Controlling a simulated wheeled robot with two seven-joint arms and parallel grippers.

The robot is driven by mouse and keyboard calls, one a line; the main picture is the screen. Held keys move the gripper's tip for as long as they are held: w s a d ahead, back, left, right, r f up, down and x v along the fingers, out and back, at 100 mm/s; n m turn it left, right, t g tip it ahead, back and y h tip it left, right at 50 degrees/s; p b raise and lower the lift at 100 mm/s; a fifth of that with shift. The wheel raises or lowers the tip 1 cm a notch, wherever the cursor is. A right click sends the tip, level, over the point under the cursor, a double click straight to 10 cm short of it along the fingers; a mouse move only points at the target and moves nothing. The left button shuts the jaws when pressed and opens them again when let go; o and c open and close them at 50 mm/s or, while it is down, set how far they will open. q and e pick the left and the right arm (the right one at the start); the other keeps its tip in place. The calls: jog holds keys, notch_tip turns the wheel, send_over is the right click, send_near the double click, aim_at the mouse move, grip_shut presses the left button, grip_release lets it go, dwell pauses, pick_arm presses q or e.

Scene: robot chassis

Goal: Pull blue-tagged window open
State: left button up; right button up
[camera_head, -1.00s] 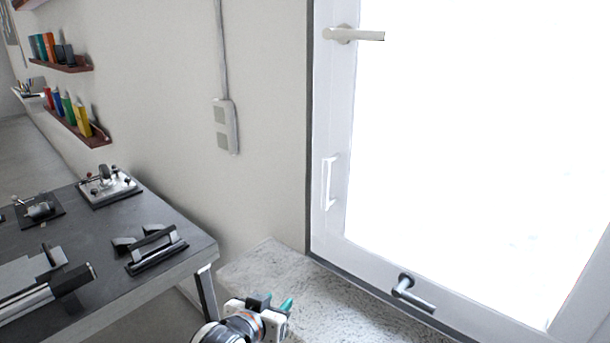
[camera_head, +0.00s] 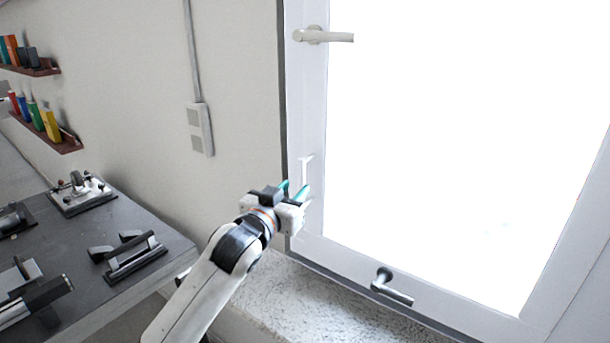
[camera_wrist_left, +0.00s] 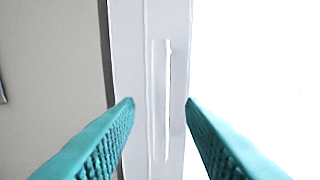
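The white-framed window (camera_head: 308,120) fills the right of the head view, with bright glass. No blue tag can be made out on it. A white vertical pull handle (camera_head: 305,170) sits on its left frame; the handle also shows in the left wrist view (camera_wrist_left: 160,100). My left gripper (camera_head: 294,190) is open, its teal fingertips at the lower part of this handle in the head view. In the left wrist view the handle stands between the two spread fingers (camera_wrist_left: 160,104), ahead of them. Contact cannot be told. My right gripper is not in view.
A lever handle (camera_head: 323,35) is higher on the frame, and a grey handle (camera_head: 391,287) is on the bottom rail. A speckled sill (camera_head: 300,304) lies below. A dark workbench (camera_head: 150,215) with devices stands left. A switch box (camera_head: 200,130) is on the wall.

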aim_at(300, 184)
pick_arm(q)
jog(key=p+x, duration=0.1)
jog(key=x, duration=0.5)
jog(key=shift+w+d, duration=0.2)
jog(key=shift+w, duration=0.15)
grip_shut()
